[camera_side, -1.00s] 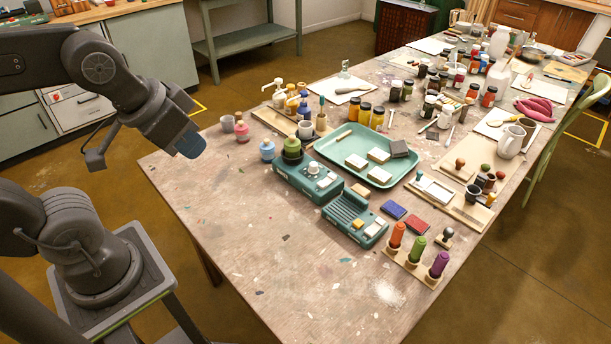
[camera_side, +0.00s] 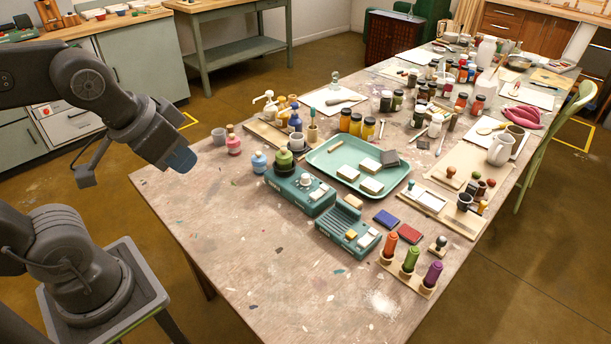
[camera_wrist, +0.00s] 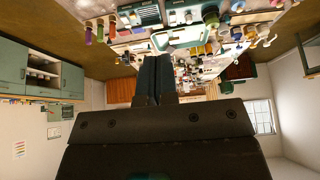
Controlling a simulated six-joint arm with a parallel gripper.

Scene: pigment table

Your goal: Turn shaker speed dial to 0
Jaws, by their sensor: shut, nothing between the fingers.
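The shaker is a teal box (camera_side: 285,194) near the middle of the table in the side view. A green bottle in a dark holder (camera_side: 283,163) stands at its left end. A pale round dial (camera_side: 305,181) sits on its top. The dial's setting is too small to read. My gripper (camera_side: 182,160) is shut and empty. It hangs in the air off the table's left corner, well to the left of the shaker and apart from it. In the wrist view my gripper (camera_wrist: 159,60) shows its two dark blue fingers together, pointing towards the upside-down table.
A second teal device (camera_side: 345,235) with pale buttons stands right in front of the shaker. A green tray (camera_side: 322,160) with pale blocks lies behind. A blue bottle (camera_side: 259,162) and pink bottle (camera_side: 233,146) stand to the left. The table's front left (camera_side: 230,230) is clear.

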